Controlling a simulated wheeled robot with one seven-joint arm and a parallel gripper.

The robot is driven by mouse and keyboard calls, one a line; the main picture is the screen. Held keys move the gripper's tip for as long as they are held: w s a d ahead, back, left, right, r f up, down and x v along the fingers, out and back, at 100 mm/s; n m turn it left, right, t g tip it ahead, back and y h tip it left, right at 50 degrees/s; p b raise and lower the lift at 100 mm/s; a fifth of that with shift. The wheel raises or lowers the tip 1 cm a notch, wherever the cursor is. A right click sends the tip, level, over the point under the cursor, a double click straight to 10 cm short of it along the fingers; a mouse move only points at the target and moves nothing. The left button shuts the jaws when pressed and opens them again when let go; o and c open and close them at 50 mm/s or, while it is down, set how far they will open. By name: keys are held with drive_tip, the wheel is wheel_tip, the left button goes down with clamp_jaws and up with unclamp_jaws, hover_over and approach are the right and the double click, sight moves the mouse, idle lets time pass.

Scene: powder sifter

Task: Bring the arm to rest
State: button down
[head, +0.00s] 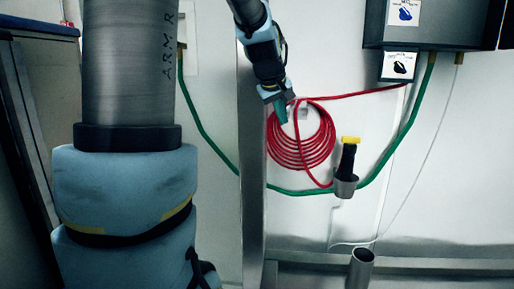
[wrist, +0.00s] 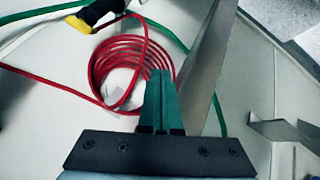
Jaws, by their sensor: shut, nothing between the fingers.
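My gripper (head: 281,112) has green fingers and points down in front of the wall, just left of a coiled red hose in the head view. In the wrist view its two green fingers (wrist: 161,85) lie together, shut with nothing between them. In that view they overlap the lower right of the red coil (wrist: 125,60). Whether they touch the hose cannot be told. My arm comes down from the top of the head view, and a thick part of it fills the left.
A green hose (head: 400,143) runs along the wall. A metal post (head: 252,200) stands left of the coil. A grey box (head: 430,25) hangs upper right.

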drive_tip(key=s+a+f+m+g+y, duration=0.1)
drive_tip(key=s+a+f+m+g, duration=0.1)
drive_tip(key=s+a+f, duration=0.5)
drive_tip(key=s+a+f+m+g+y, duration=0.2)
drive_tip(key=s+a+f, duration=0.4)
drive_tip(key=s+f, duration=0.7)
drive_tip(key=shift+s+a+f+g+b, duration=0.25)
drive_tip(key=shift+s+a+g+b, duration=0.15)
drive_tip(key=shift+s+g, duration=0.1)
